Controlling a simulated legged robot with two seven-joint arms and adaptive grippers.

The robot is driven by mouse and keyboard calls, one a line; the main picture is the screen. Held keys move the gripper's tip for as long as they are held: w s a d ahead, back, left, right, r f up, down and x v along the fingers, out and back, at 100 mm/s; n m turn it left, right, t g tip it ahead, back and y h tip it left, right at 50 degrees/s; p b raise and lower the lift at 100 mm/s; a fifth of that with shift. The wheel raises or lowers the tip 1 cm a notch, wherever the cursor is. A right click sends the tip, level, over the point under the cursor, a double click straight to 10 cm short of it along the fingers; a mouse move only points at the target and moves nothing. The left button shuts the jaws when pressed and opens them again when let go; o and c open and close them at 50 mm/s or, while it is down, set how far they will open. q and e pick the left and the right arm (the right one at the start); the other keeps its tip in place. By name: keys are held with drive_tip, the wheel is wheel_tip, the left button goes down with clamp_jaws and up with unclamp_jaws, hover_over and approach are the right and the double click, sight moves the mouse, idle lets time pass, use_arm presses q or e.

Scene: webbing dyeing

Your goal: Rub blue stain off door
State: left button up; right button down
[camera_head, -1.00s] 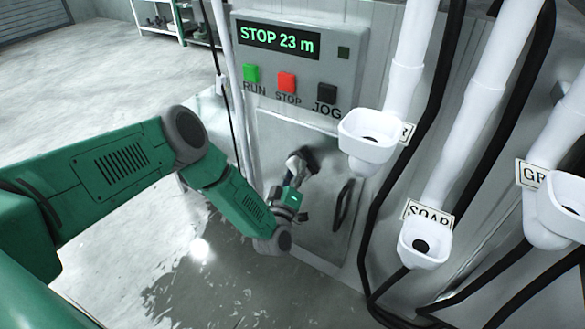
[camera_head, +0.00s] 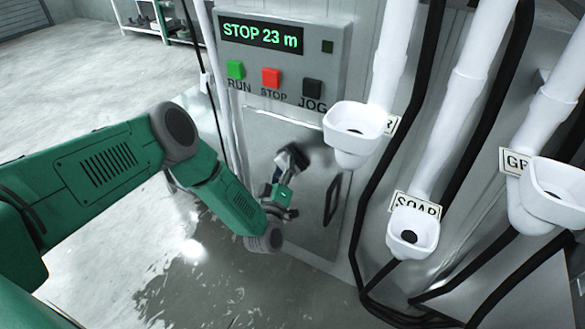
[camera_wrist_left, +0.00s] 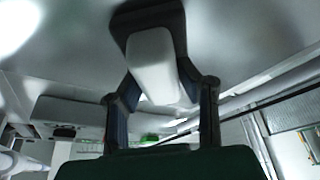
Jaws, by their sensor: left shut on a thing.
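The door (camera_head: 315,222) is a grey metal panel below the control box, with a black handle (camera_head: 333,198) at its right. My left gripper (camera_head: 285,170) is in front of the door's upper part, left of the handle. It is shut on a white block with a dark base (camera_head: 298,154). In the left wrist view, the gripper (camera_wrist_left: 155,60) has its two dark fingers on both sides of the white block (camera_wrist_left: 153,68). The dark base is close to or on a smooth grey surface; contact is not certain. I cannot make out a blue stain. My right gripper is not in view.
The control box (camera_head: 285,58) reads "STOP 23 m", with green, red and dark buttons. White funnels, one labelled SOAP (camera_head: 412,240), and black hoses (camera_head: 375,190) stand right of the door. The floor (camera_head: 90,250) at left is wet but clear; a shelf (camera_head: 150,25) stands behind.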

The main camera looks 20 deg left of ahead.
use_arm(q)
drive_tip(key=shift+w+a+b, duration=0.15)
drive_tip(key=shift+a, duration=1.35)
drive_tip(key=shift+w+a+b, duration=0.1)
drive_tip(key=shift+w+a, duration=0.05)
drive_tip(key=shift+a, duration=1.35)
drive_tip(key=shift+w+a+b, duration=0.15)
drive_tip(key=shift+a, duration=1.35)
drive_tip(key=s+p, duration=0.3)
drive_tip(key=s, duration=0.3)
drive_tip(key=shift+a, duration=0.2)
drive_tip(key=shift+s, duration=0.1)
drive_tip(key=shift+s+a+p, duration=0.1)
drive_tip(key=shift+s+p, duration=0.6)
drive_tip(key=shift+s, duration=0.75)
